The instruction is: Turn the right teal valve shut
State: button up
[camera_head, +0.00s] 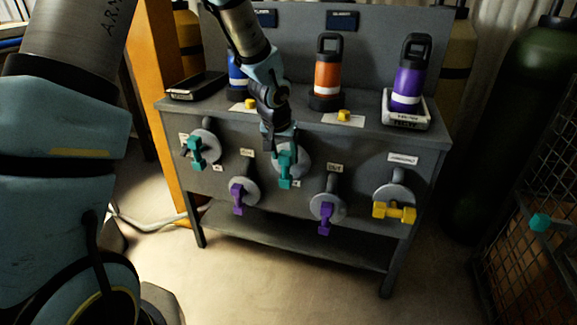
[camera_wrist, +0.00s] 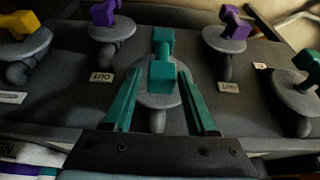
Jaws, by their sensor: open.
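The right teal valve (camera_head: 286,181) is on the front panel of the grey bench, near its middle. Its handle hangs upright in front of a round grey disc. My gripper (camera_head: 283,148) is right at it and covers its upper part in the head view. In the wrist view, the teal handle (camera_wrist: 162,76) lies between the tips of my open gripper (camera_wrist: 157,78), with a visible gap to each finger. Whether a finger touches it I cannot tell. The left teal valve (camera_head: 195,150) is further left on the panel, with its handle also roughly upright.
Purple valves (camera_head: 237,198) (camera_head: 325,216) flank the right teal valve lower down. A yellow valve (camera_head: 394,211) with a level handle is at the right. Orange (camera_head: 327,75) and purple (camera_head: 409,80) bottles stand on the bench top. A wire cage (camera_head: 530,265) is at the far right.

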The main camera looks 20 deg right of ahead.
aim_at(287, 168)
jog(key=shift+x, duration=2.3)
jog(key=shift+w+a, duration=0.1)
grip_shut()
